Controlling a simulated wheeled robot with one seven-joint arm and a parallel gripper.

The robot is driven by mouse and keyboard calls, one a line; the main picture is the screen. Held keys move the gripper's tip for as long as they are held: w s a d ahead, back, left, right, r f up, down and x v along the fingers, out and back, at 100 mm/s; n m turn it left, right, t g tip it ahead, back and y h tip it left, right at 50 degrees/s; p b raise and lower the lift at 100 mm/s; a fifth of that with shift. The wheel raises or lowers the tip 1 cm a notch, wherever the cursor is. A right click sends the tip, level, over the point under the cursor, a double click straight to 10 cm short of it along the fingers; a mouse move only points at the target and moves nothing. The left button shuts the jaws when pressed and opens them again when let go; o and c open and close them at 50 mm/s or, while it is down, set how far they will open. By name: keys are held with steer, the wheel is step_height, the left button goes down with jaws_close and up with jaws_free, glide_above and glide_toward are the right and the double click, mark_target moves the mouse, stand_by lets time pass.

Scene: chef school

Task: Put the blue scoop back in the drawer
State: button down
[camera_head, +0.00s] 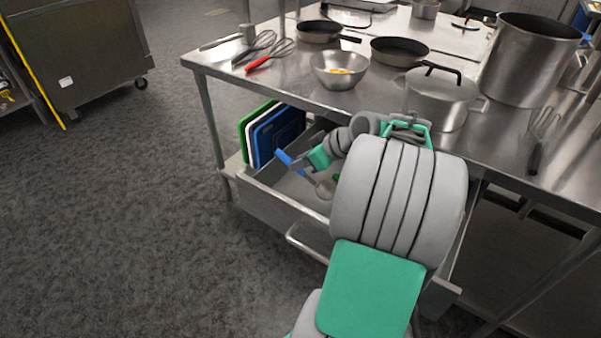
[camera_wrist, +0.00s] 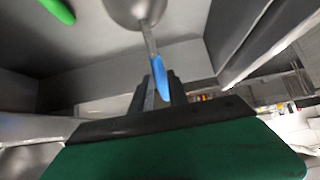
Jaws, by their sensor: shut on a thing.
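The blue scoop (camera_head: 284,157) has a blue handle end, a thin metal shaft and a metal bowl. In the head view it is tilted, handle up to the left and bowl down to the right, over the open drawer (camera_head: 262,195). My gripper (camera_head: 305,162) is shut on the scoop near its handle. In the wrist view the blue handle (camera_wrist: 158,78) lies between the fingers of my gripper (camera_wrist: 157,82), with the metal bowl pointing away at the top. My arm hides the right part of the drawer.
A green-handled thing (camera_wrist: 58,10) lies in the drawer. Cutting boards (camera_head: 275,135) stand on the shelf behind the drawer's left side. The counter (camera_head: 300,98) above holds a bowl (camera_head: 339,70), pans, pots and whisks.

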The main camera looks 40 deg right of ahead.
step_height(320, 180, down, 3)
steer(key=shift+w+f, duration=0.1)
steer(key=shift+f, duration=0.1)
steer(key=c, duration=1.3)
jaws_free()
steer(key=shift+r, duration=0.15)
steer(key=p+v, duration=0.1)
steer(key=v, duration=1.1)
